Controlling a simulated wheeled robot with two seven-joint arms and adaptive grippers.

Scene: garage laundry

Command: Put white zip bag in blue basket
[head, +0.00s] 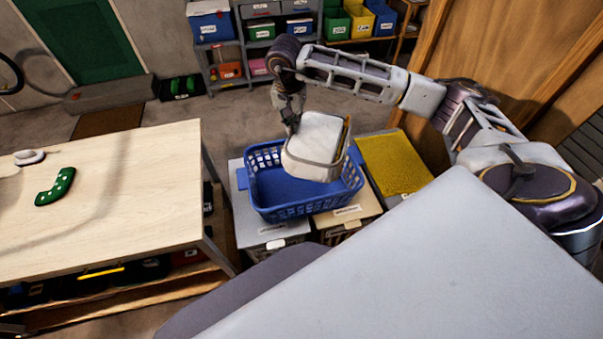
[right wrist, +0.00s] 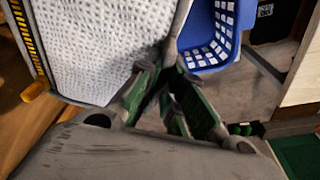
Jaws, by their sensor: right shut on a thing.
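The white zip bag (head: 318,138) hangs from my right gripper (head: 291,122), which is shut on its upper left edge. In the head view the bag overlaps the right half of the blue basket (head: 259,190) and seems to be over its opening. I cannot tell whether its lower edge is inside the rim. In the right wrist view the bag (right wrist: 95,45) fills the upper left, beside the fingers (right wrist: 165,95). The basket (right wrist: 208,35) shows past them at the upper right. My left gripper is not in view.
The basket stands on lidded bins, with a yellow-topped bin (head: 395,163) to its right. A wooden table (head: 130,190) with a green dotted object (head: 56,187) is at left. Shelves with colored bins (head: 262,28) stand behind. A wooden panel (head: 500,40) is at the right.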

